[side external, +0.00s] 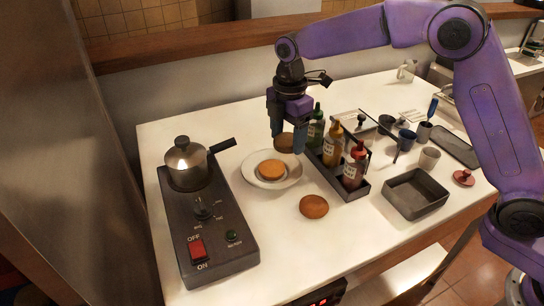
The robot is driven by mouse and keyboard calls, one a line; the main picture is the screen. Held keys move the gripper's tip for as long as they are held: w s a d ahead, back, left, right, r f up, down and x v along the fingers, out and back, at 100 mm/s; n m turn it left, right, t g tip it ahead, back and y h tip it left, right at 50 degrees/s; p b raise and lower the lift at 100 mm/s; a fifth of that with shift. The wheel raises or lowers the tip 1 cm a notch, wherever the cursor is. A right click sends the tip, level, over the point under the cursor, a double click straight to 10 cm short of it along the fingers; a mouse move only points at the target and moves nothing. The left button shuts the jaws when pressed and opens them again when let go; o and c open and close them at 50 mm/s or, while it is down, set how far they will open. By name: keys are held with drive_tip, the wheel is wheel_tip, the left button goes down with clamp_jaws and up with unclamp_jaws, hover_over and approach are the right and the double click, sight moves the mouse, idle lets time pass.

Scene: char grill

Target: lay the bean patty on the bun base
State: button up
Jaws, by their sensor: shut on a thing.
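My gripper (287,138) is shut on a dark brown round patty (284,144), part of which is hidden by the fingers. It holds the patty in the air, just above and behind the plate as seen in the side external view. The bun base (271,170), a small orange-brown disc, lies on a white plate (292,180) near the middle of the table. The patty appears apart from the bun base; the exact height of the gap cannot be told.
A brown domed bun piece (313,206) lies on the table in front of the plate. A dark caddy (325,173) with several bottles (355,165) stands close right. A burner unit (212,235) with a pot (187,163) is left. An empty grey tray (415,193) is right.

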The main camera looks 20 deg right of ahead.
hover_over(272, 167)
wheel_tip(272, 167, down, 6)
drive_tip(key=shift+s+r, duration=0.15)
drive_tip(key=shift+r, duration=0.1)
drive_tip(key=shift+f, duration=1.65)
drive_tip(key=shift+f, duration=0.15)
drive_tip(key=o, duration=1.1)
drive_tip(key=shift+c, duration=0.2)
wheel_tip(272, 167, up, 12)
drive_tip(key=shift+r, duration=0.2)
